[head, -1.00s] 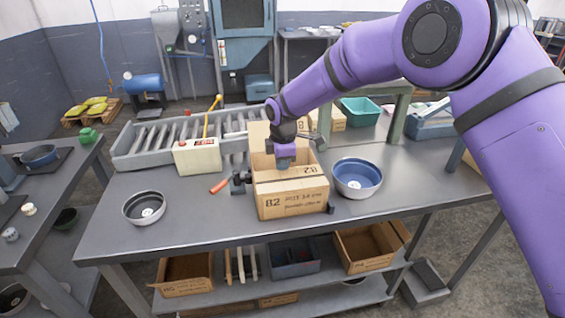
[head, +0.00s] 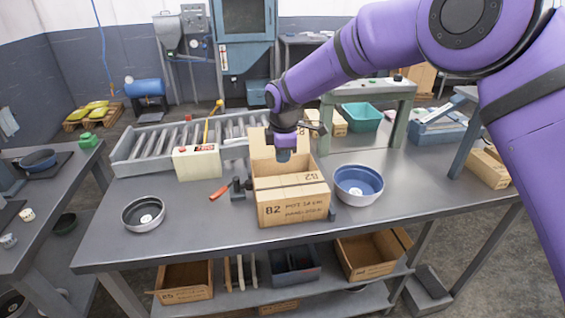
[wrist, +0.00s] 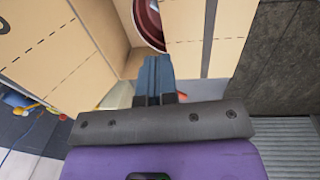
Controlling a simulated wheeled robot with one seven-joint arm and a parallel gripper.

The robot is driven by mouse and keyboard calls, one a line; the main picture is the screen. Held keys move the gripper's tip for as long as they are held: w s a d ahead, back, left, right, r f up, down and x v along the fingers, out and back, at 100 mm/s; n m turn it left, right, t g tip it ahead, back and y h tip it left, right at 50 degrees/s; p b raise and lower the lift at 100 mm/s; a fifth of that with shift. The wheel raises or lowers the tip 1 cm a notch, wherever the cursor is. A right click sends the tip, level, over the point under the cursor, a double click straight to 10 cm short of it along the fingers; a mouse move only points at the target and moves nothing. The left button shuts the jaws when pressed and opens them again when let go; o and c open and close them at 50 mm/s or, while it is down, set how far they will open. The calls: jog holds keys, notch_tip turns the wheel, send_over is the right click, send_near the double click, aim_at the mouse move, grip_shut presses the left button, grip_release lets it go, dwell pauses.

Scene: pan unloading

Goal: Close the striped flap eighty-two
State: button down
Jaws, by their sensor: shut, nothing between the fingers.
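A cardboard box (head: 292,212) marked 82 stands on the grey table. A flap (head: 290,190) lies folded over the near part of its top, and a back flap (head: 264,146) stands up. The wrist view shows a broad flap (wrist: 45,45) with a dashed line at left and a dashed panel (wrist: 193,35) at right. A dark red round thing (wrist: 149,22) partly shows inside the box. My gripper (head: 284,157) is shut and empty, pointing down over the open part of the box; its fingers (wrist: 154,80) also show in the wrist view.
A blue bowl (head: 358,184) stands close to the box's right side. A grey pan (head: 143,213) sits at the left. An orange-handled tool (head: 219,193), a cream box (head: 197,162) and a roller conveyor (head: 160,142) lie left and behind.

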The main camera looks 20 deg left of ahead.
notch_tip(320, 180, up, 10)
jog(key=d+r+m+t, duration=0.1)
jog(key=d+r+m, duration=0.2)
jog(key=d+r, duration=0.45)
jog(key=d+r+m, duration=0.3)
jog(key=d+r, duration=0.2)
jog(key=d, duration=0.5)
jog(key=s+d+r+m+t, duration=0.1)
jog(key=s+d+r+m, duration=0.25)
jog(key=d, duration=0.45)
jog(key=s+d+r+m, duration=0.2)
jog(key=s+d+r, duration=0.15)
jog(key=d, duration=0.55)
jog(key=s+d+f+m+t, duration=0.1)
jog(key=s+d+f+m, duration=0.1)
jog(key=s+d+m, duration=0.4)
jog(key=s+d+f+m+t, duration=0.1)
jog(key=s+d+f+m, duration=0.2)
jog(key=s+d, duration=1)
jog(key=s+m, duration=0.3)
jog(key=s, duration=0.1)
jog(key=shift+s+d+f+m+h, duration=0.15)
jog(key=shift+s+f+m+h, duration=0.05)
jog(key=shift+f+m+h, duration=0.15)
